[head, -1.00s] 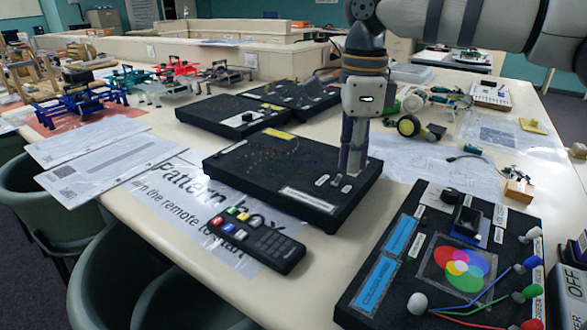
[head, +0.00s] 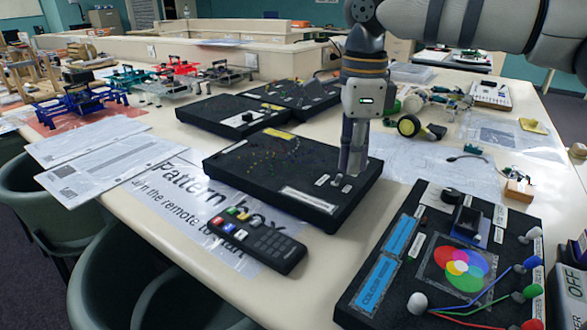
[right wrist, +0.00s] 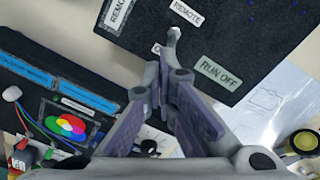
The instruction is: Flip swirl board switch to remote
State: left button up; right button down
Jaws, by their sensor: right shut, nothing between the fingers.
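The swirl board (head: 250,172) is a flat black box with small coloured dots curling across its top, in the middle of the head view. White labels and a small pale switch (head: 337,184) are at its front right corner. My right gripper (head: 352,174) is shut and empty, pointing down over that corner close beside the switch; I cannot tell if it touches. In the right wrist view the fingertips (right wrist: 174,36) are over the board between the REMOTE label (right wrist: 187,13) and the RUN OFF label (right wrist: 217,72). The switch's position is unclear. My left gripper is out of view.
A black remote control (head: 258,243) lies on the printed sheet (head: 190,212) in front of the board. A colour-mixing board (head: 400,285) with wires stands close at the right front. More black boards (head: 232,115) are behind. Papers (head: 100,165) lie at left.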

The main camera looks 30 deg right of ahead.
jog(key=shift+f, duration=0.25)
dwell(0.3)
jog(key=shift+f, duration=0.5)
jog(key=shift+w+a+f+b, duration=0.1)
jog(key=shift+w+a+b, duration=0.15)
jog(key=shift+w, duration=0.35)
jog(key=shift+w+a+f+b, duration=0.1)
jog(key=shift+w+a, duration=0.25)
jog(key=shift+w, duration=0.25)
jog(key=shift+s+d+r+p, duration=0.1)
jog(key=shift+s+r+p, duration=0.1)
jog(key=shift+r, duration=1.65)
jog(key=shift+s+d+r+p, duration=0.1)
jog(key=shift+r+p, duration=0.05)
jog(key=shift+r, duration=1.7)
